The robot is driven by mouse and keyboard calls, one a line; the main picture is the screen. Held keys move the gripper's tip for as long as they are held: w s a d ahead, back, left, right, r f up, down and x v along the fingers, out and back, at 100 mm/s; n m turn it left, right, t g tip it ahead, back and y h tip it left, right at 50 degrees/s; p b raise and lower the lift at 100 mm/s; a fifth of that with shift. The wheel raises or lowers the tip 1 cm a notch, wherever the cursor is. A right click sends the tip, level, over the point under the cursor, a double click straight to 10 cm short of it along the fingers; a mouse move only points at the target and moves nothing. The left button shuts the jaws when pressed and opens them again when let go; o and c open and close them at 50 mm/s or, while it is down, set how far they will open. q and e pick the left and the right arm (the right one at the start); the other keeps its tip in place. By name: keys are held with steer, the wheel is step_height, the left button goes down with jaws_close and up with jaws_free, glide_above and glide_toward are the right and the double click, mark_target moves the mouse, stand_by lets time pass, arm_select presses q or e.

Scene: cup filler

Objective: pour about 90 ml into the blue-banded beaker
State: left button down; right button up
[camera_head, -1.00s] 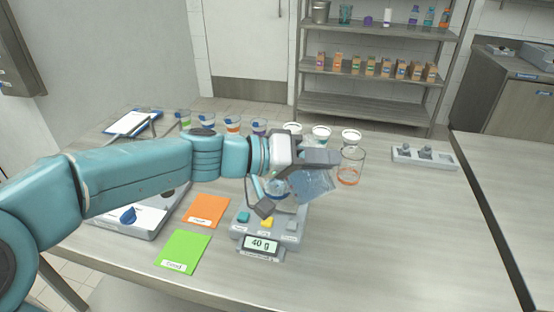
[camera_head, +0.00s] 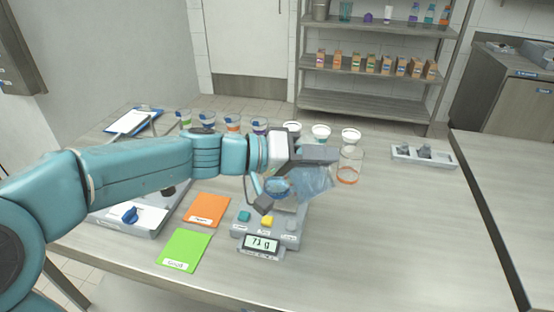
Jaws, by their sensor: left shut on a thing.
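My left gripper (camera_head: 303,160) is shut on a clear, blue-tinted jug (camera_head: 313,183), held tilted above the scale. The scale (camera_head: 270,225) stands near the middle of the table, and its display (camera_head: 262,244) appears to read 71 g. A beaker with a blue band (camera_head: 277,187) stands on the scale under the tilted jug, partly hidden by the gripper. The stream and the liquid level are too small to make out. My right gripper is not in view.
An orange card (camera_head: 207,209) and a green card (camera_head: 184,250) lie left of the scale. An orange-banded beaker (camera_head: 348,172) stands behind the jug to the right. Several cups line the back. A grey tray (camera_head: 424,156) lies right. The table's right front is clear.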

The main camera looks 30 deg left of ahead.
mark_target(325, 187)
arm_select(q)
steer(key=shift+r, duration=0.1)
steer(key=f+b, duration=0.1)
steer(key=b, duration=0.1)
steer(key=d+f+m+b, duration=0.1)
steer(key=b, duration=0.1)
steer(key=s+f+m+y+b, duration=0.1)
steer(key=f+b, duration=0.1)
steer(key=shift+d+f+b, duration=0.1)
steer(key=shift+d+b, duration=0.15)
steer(key=shift+b, duration=0.05)
steer(key=shift+d, duration=0.2)
steer(key=shift+w, duration=0.1)
steer(key=shift+f+m+y+b, duration=0.25)
steer(key=shift+m+y+b, duration=0.05)
steer(key=shift+b, duration=0.1)
steer(key=shift+m+y, duration=0.5)
steer(key=shift+m, duration=0.3)
steer(key=f+b, duration=0.1)
steer(key=s+d+f+b, duration=0.1)
steer(key=d+f+b, duration=0.1)
steer(key=shift+s+f+b, duration=0.2)
steer(key=shift+f+b, duration=0.15)
steer(key=shift+b, duration=0.05)
